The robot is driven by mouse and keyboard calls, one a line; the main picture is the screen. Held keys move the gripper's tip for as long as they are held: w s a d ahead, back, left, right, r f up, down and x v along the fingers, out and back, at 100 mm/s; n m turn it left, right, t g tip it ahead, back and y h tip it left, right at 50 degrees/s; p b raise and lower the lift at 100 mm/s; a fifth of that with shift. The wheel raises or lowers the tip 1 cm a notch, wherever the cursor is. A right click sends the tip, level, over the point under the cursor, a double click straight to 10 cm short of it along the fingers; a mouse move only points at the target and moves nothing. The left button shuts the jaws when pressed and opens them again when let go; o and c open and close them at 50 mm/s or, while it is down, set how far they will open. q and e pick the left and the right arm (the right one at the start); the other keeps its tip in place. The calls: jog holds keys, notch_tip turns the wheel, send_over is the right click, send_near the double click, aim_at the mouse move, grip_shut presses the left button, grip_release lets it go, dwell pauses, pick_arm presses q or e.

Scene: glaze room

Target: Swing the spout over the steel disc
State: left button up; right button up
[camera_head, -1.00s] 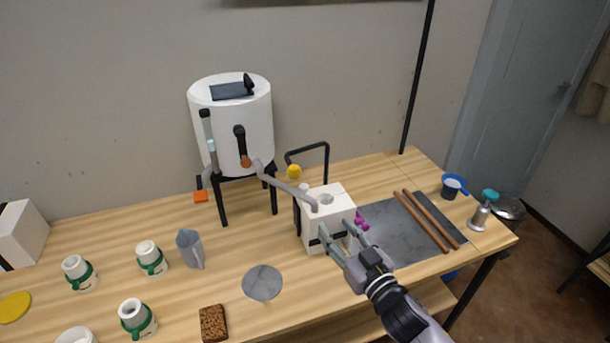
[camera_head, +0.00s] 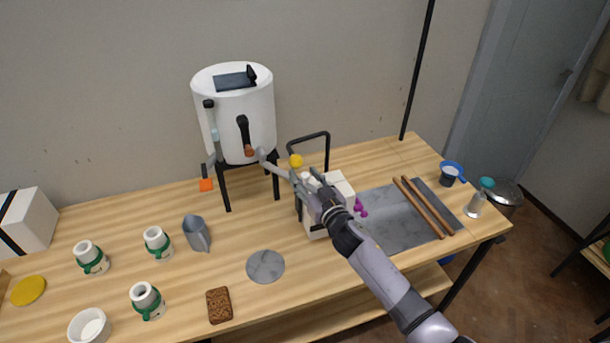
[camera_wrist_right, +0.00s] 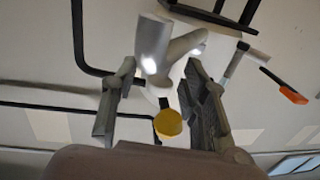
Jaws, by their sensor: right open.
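The grey spout (camera_head: 273,168) reaches from the white tank (camera_head: 235,115) down and right toward the white block-shaped vessel (camera_head: 342,187). The steel disc (camera_head: 265,267) lies flat on the table, front-left of that vessel, with nothing on it. My right gripper (camera_head: 303,179) is at the spout's outer end, above the vessel, and hides part of both. In the right wrist view the open fingers (camera_wrist_right: 160,75) stand on either side of the spout's end (camera_wrist_right: 157,72); I cannot tell whether they touch it. My left gripper is not in view.
A grey jug (camera_head: 196,233), green-banded pots (camera_head: 158,242) and a brown sponge-like block (camera_head: 219,305) stand left of and around the disc. A grey slab (camera_head: 395,225) with wooden sticks lies right.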

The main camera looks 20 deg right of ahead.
jog(key=shift+w, duration=0.2)
jog(key=shift+c, duration=0.5)
jog(key=shift+s, duration=0.15)
jog(key=c, duration=0.7)
grip_shut()
jog(key=shift+f, duration=0.15)
